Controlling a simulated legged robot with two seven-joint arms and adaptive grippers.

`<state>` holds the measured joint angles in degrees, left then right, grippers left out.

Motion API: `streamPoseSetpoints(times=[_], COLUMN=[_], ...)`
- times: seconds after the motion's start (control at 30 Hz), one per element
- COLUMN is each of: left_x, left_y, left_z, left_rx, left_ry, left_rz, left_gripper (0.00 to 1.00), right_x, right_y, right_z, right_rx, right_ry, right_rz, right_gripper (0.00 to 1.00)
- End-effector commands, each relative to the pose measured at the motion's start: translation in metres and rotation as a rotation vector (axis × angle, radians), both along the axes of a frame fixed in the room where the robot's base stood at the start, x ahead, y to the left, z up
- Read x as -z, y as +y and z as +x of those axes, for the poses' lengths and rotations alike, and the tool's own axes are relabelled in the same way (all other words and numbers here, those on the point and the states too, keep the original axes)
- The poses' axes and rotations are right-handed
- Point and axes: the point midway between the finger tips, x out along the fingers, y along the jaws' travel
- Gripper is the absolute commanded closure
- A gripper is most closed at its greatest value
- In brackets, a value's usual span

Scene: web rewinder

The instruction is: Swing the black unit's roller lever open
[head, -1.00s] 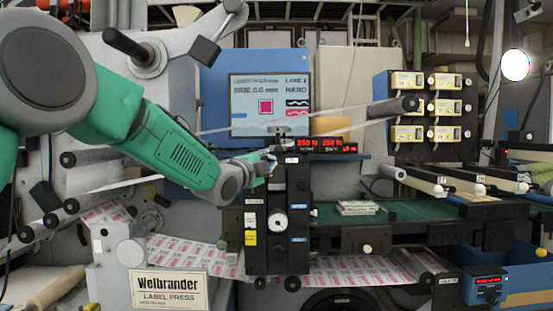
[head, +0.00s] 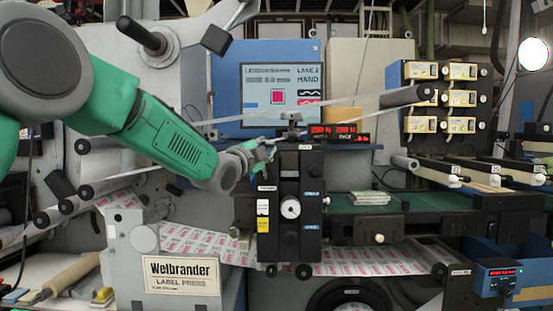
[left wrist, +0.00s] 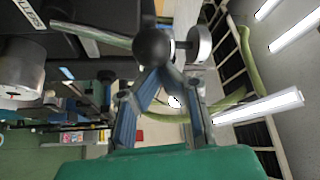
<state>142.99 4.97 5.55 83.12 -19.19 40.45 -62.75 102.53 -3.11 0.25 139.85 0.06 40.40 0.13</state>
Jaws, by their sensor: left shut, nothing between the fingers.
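The black unit (head: 312,235) stands upright in the middle of the head view, with a pale round knob (head: 290,208) on its front. A small lever part (head: 291,118) rises from its top. My left gripper (head: 270,147) is beside the upper left of the unit. In the left wrist view its blue-padded fingers (left wrist: 162,76) converge and are shut on nothing. A black ball knob (left wrist: 152,46) on a grey rod (left wrist: 90,36) shows right at the fingertips; I cannot tell whether they touch. My right gripper is not in view.
The grey label press housing (head: 180,283) stands at lower left. Printed web (head: 365,262) runs low behind the unit. A green bed (head: 430,203) extends right, with a screen (head: 282,90) behind. A pale strand of web (head: 340,103) slants above the unit.

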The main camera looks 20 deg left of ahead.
Motion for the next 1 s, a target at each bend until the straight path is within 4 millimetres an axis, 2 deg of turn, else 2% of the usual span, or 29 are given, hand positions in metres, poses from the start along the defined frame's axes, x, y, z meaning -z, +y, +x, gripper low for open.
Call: streamPoseSetpoints(times=[0.03,0.27,0.6,1.0], left_x=[0.006,0.007,0.016,0.028], left_y=[0.003,0.011,0.038,0.061], left_z=[0.000,-0.003,-0.010,-0.016], left_rx=[-0.002,-0.002,-0.002,-0.001], left_ry=[-0.008,-0.048,-0.136,-0.218], left_rz=[-0.028,-0.169,-0.479,-0.773], left_gripper=[1.00,1.00,1.00,1.00], right_x=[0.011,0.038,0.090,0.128], right_y=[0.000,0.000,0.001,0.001], right_z=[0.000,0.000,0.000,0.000], right_rx=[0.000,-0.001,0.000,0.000], right_ry=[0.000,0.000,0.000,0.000], right_rz=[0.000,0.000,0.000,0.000], right_gripper=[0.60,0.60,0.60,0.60])
